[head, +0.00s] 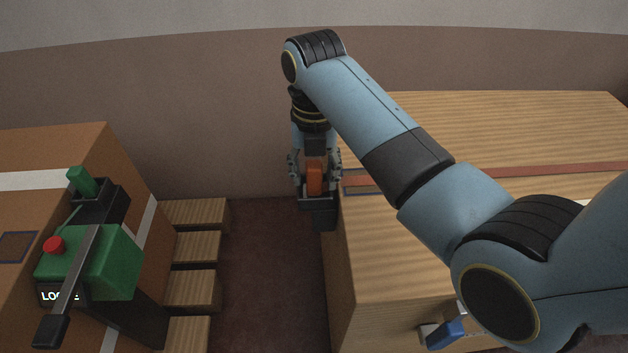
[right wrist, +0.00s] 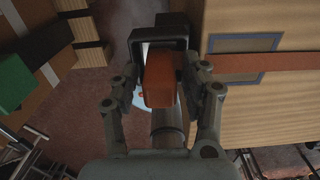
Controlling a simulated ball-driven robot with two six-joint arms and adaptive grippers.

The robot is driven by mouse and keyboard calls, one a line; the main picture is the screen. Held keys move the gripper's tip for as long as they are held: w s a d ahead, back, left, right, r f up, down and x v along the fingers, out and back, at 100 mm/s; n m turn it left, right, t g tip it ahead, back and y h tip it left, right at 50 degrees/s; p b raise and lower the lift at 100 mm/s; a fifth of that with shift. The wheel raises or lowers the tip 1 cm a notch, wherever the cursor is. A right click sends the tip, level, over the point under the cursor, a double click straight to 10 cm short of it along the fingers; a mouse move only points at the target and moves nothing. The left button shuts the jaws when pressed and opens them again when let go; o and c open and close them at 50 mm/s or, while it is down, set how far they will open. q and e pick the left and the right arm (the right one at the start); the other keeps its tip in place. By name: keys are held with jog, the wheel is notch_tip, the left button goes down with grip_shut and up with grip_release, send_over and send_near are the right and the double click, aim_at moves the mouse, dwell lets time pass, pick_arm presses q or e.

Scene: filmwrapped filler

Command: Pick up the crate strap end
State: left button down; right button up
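The wooden crate (head: 480,125) stands at the right, with a flat reddish strap (head: 500,174) across its top. In the right wrist view the strap (right wrist: 270,63) runs left toward an orange strap end (right wrist: 160,80). My right gripper (head: 317,195) points down just off the crate's left edge. The orange strap end (head: 314,178) shows between its fingers. In the right wrist view the right gripper's (right wrist: 162,60) finger links stand on both sides of the strap end. I cannot tell whether the fingers press on it. My left gripper is in neither view.
A brown carton (head: 75,145) with white tape stands at the left, with a green tool (head: 105,265) on it bearing a red knob and dark lever. Wooden slats (head: 193,247) lie beside it. Dark floor (head: 265,270) separates carton and crate. A blue-handled part (head: 446,334) is low on the crate's front.

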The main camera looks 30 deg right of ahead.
grip_shut()
jog(key=shift+r, duration=0.1)
